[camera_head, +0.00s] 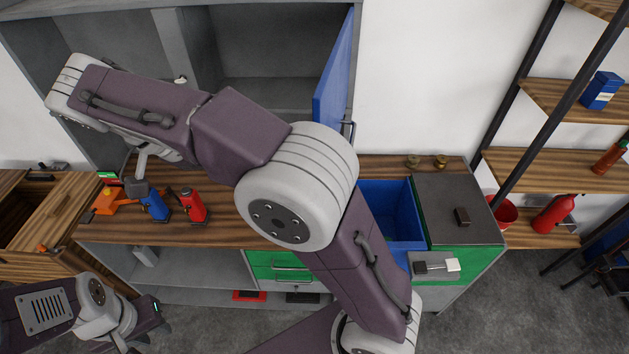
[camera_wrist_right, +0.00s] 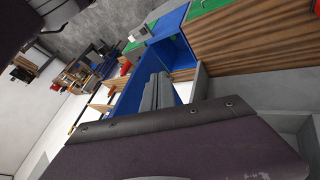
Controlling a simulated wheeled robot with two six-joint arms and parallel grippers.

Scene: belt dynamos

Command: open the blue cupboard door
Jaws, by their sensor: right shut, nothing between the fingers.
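The blue cupboard door (camera_head: 335,75) stands swung out on the right side of the grey wall cupboard (camera_head: 265,95), whose inside shows. Its handle (camera_head: 349,129) is near the lower outer edge. In the right wrist view the door (camera_wrist_right: 127,98) is a blue panel beside my right gripper (camera_wrist_right: 157,92). The fingers are shut and empty, close to the panel; I cannot tell if they touch it. In the head view my right arm crosses the cupboard front and its fingers are hidden. My left gripper (camera_head: 150,310) is low at the left, away from the door; its fingers are unclear.
A wooden worktop (camera_head: 270,218) runs below the cupboard. It bears a blue bottle (camera_head: 155,205), a red bottle (camera_head: 192,205) and an orange tool (camera_head: 106,201). An open blue bin (camera_head: 405,213) is at the right. Shelves (camera_head: 570,100) stand farther right.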

